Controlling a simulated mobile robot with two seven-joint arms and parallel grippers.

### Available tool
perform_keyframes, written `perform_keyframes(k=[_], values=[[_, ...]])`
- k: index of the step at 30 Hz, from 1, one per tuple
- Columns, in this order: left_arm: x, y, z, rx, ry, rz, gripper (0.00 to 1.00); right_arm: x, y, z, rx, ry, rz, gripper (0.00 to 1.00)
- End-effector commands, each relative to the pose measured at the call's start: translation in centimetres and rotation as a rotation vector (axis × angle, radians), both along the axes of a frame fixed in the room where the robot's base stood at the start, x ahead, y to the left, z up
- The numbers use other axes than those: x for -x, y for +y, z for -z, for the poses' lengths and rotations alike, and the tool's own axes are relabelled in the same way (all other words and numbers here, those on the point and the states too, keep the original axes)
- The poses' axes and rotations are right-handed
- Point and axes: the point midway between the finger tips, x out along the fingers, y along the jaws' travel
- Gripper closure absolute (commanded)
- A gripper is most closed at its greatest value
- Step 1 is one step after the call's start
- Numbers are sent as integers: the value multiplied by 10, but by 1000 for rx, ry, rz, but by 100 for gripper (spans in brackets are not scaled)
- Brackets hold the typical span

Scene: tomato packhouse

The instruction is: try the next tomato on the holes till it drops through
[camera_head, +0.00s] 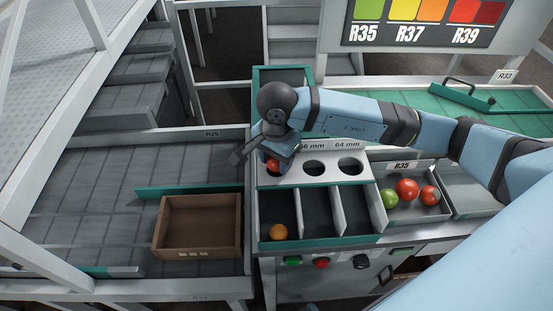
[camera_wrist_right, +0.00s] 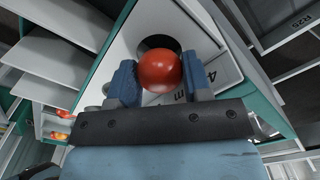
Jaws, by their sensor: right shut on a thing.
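My right gripper (camera_head: 275,157) is shut on a red tomato (camera_head: 272,164), over the left end of the white sizing plate (camera_head: 332,178). In the right wrist view the tomato (camera_wrist_right: 160,71) sits between the two blue fingers, in front of a dark hole (camera_wrist_right: 157,43) that it partly covers. I cannot tell whether it touches the plate. The middle hole (camera_head: 314,167) and right hole (camera_head: 350,166), the latter marked 64 mm, are open and empty. An orange tomato (camera_head: 279,232) lies in the left compartment below the plate. My left gripper is out of view.
A tray marked R35 (camera_head: 413,209) holds a green tomato (camera_head: 389,198) and two red ones (camera_head: 406,189). A brown open box (camera_head: 199,250) stands empty on the grey belt (camera_head: 90,215) at left. The middle and right compartments look empty.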

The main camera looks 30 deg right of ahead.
Motion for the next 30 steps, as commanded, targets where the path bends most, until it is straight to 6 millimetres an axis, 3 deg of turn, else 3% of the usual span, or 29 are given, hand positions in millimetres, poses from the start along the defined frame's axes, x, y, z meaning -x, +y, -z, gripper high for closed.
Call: perform_keyframes(k=[6, 7, 11, 30], values=[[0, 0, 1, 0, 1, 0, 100, 0, 0, 0, 0, 0, 0, 66], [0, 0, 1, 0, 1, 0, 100, 0, 0, 0, 0, 0, 0, 53], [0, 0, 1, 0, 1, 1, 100, 0, 0, 0, 0, 0, 0, 25], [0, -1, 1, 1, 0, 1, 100, 0, 0, 0, 0, 1, 0, 25]])
